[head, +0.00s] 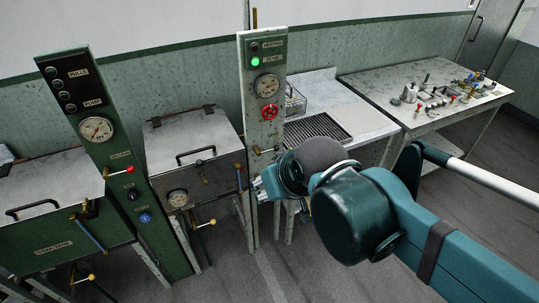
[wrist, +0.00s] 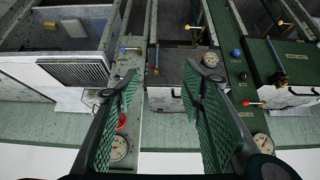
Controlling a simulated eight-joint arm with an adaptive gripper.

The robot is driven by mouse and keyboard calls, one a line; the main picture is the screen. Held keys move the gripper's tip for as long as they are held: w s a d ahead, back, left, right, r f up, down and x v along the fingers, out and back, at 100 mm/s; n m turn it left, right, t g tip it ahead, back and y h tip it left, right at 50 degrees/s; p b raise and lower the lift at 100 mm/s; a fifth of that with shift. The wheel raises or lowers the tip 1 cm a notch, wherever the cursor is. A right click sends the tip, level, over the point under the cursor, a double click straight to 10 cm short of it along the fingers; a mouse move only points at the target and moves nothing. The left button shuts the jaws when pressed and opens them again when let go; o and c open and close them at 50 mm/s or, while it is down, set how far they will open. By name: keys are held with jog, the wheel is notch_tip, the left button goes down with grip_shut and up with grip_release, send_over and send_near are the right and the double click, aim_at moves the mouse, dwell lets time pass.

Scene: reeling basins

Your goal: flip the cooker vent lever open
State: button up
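The metal box with a lid and a round gauge, seemingly the cooker (head: 185,140), stands in the middle of the head view. It also shows in the wrist view (wrist: 176,75), where the scene is upside down. A slim upright lever (head: 240,176) is at its right front edge; it shows in the wrist view (wrist: 155,58). I cannot read which is the vent lever. My gripper (wrist: 160,85) is open and empty, apart from the levers; in the head view (head: 260,189) it is right of the box.
A grey panel (head: 251,112) with a green lamp, gauge, red handwheel and blue-tipped lever stands right of the box. A green panel (head: 104,150) and a lidded tank (head: 45,190) stand left. A sink counter (head: 365,120) and a cluttered table (head: 420,115) are at the right.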

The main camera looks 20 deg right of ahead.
jog(key=shift+w+d, duration=0.4)
jog(key=shift+w, duration=0.05)
jog(key=c, duration=0.7)
jog(key=w+d+r+n+t+h+b, duration=0.1)
jog(key=w+d, duration=0.3)
jog(key=w+d+r+n+t+h, duration=0.1)
jog(key=w+d+h, duration=0.1)
jog(key=w+d, duration=0.2)
jog(key=w+d+r+n+t+h+b, duration=0.1)
jog(key=w+d+r+t, duration=0.1)
jog(key=w+d, duration=0.3)
jog(key=shift+r+h+b, duration=0.1)
jog(key=shift+h+b, duration=0.2)
grip_shut()
jog(key=w+d+r+n+t+b, duration=0.2)
jog(key=w+d+n+t+b, duration=0.35)
jog(key=w+n, duration=0.55)
notch_tip(320, 180, down, 32)
jog(key=s+a+n+g+y+b, duration=0.1)
jog(key=n+y, duration=0.7)
jog(key=n, duration=0.9)
jog(key=shift+s+a+r+n+g+b, duration=0.15)
jog(key=shift+a+r+n+g+b, duration=0.25)
jog(key=shift+g+b, duration=0.65)
jog(key=shift+a+f, duration=0.1)
jog(key=shift+f, duration=0.05)
